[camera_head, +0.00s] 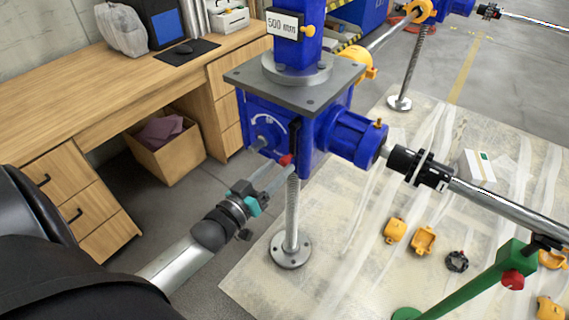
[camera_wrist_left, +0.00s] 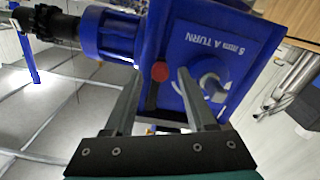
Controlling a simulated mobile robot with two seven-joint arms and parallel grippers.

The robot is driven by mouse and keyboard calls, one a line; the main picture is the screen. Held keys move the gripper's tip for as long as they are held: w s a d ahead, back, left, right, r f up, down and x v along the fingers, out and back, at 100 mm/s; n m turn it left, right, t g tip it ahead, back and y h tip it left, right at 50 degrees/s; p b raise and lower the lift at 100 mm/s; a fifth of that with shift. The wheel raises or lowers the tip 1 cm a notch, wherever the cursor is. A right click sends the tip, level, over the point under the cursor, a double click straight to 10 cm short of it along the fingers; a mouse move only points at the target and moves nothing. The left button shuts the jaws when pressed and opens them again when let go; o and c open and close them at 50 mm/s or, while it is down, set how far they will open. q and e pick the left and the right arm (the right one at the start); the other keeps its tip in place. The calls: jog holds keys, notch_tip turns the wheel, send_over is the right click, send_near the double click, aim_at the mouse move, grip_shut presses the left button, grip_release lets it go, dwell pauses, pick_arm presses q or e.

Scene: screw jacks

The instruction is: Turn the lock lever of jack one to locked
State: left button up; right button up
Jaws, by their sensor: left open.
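Jack one appears to be the near blue jack (camera_head: 318,120) with a "500 mm" plate (camera_head: 284,25) on its column. Its dark lock lever (camera_head: 294,134) lies against the side of the housing, with a red knob (camera_head: 286,160) at its lower end. My left gripper (camera_head: 279,168) is open and reaches up to the knob from the lower left. In the left wrist view the red knob (camera_wrist_left: 160,72) shows between the two spread fingertips (camera_wrist_left: 159,78), with a visible gap on both sides. The housing face beside it reads "5 mm A TURN". My right gripper is not in view.
A wooden desk (camera_head: 60,105) with an open box (camera_head: 165,150) beneath stands at the left. A steel shaft (camera_head: 490,198) with a black coupling (camera_head: 420,168) runs right from the jack. Yellow parts (camera_head: 425,240) and a green stand (camera_head: 470,290) are on the sheet-covered floor.

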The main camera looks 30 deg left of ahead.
aim_at(282, 164)
pick_arm(q)
jog(key=shift+w+d, duration=0.15)
jog(key=shift+w, duration=1.6)
grip_shut()
